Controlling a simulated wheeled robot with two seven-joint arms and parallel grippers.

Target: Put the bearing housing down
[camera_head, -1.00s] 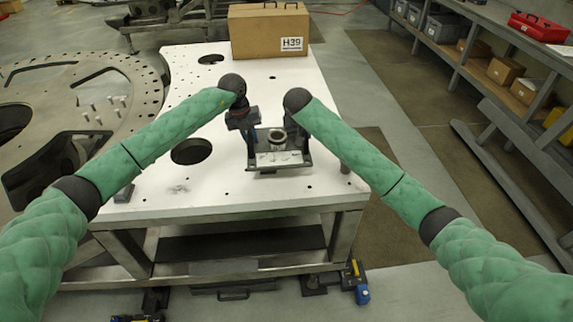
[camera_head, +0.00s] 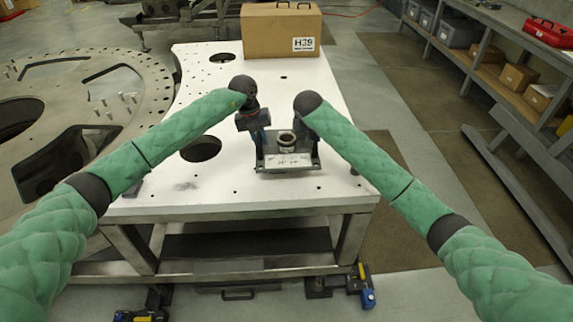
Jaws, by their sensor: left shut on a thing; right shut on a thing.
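The bearing housing (camera_head: 287,161) is a grey metal bracket with upright sides and a round bearing ring (camera_head: 286,141) in its middle. It is over the white table top (camera_head: 230,190), near the table's front right part. I cannot tell whether its underside touches the table. My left gripper (camera_head: 258,136) is shut on the left side of the housing. My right gripper (camera_head: 313,138) is shut at the right side of the housing; its fingers are mostly hidden behind my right arm.
A cardboard box (camera_head: 270,38) marked H39 stands at the table's back. The table top has round holes (camera_head: 201,148). A large round plate (camera_head: 150,90) with bolts lies to the left. A shelf (camera_head: 470,65) with boxes is at the right.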

